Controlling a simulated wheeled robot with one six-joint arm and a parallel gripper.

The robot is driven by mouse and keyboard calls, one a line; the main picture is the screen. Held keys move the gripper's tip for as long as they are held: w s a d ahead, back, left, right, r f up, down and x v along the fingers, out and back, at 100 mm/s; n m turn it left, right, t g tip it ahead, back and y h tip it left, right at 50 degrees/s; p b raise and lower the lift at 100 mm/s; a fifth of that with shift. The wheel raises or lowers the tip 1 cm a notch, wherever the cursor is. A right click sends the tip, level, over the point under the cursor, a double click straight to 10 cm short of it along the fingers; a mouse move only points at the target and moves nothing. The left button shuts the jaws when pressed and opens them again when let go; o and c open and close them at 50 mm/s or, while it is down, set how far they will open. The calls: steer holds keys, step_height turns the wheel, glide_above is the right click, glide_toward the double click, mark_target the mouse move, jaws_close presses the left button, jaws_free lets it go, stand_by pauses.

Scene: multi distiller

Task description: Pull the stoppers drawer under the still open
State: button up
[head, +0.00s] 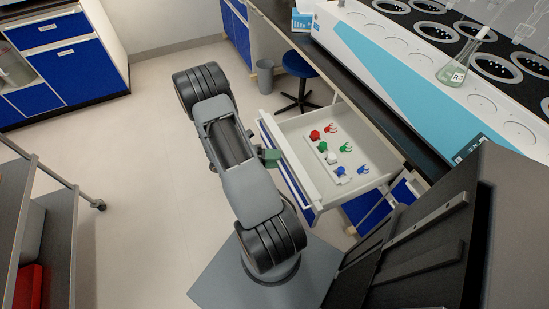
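The drawer (363,152) under the still (395,70) stands out from the bench, with its inside in view. In it lie red, green and blue stoppers (315,135) on a pale strip, with small clips in the same colours beside them. The drawer front is blue on its outer side, seen along its left edge. My gripper (271,157) is at the outer side of the drawer front, near its upper part. Its fingers and the drawer handle are too small and hidden to tell whether they are closed together.
A flask marked R3 (461,68) stands on the still's top. A blue stool (299,65) and a grey bin (265,76) are behind the drawer. A grey cart (50,225) stands at the left. The floor between cart and arm is clear.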

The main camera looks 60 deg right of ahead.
steer(key=shift+w, duration=0.1)
steer(key=v, duration=1.3)
steer(key=shift+w+a, duration=0.2)
step_height(320, 180, down, 3)
steer(key=s+a+m+t+y, duration=0.1)
steer(key=s+a+m+y, duration=0.15)
steer(key=m, duration=0.45)
steer(key=a+r+m+t+y+p, duration=0.4)
steer(key=a+r+m+t+y, duration=0.15)
steer(key=r+m, duration=0.45)
steer(key=a+r+m+t+y+p, duration=0.1)
steer(key=a+r+m+t+p, duration=0.3)
steer(key=r, duration=0.9)
steer(key=a+r+m+t+y+p, duration=0.1)
steer(key=a+r+m+t+p, duration=0.2)
steer(key=a+r+t+p, duration=0.2)
step_height(320, 180, up, 8)
steer(key=t, duration=0.3)
steer(key=shift+a+m+y, duration=0.3)
steer(key=shift+m, duration=0.1)
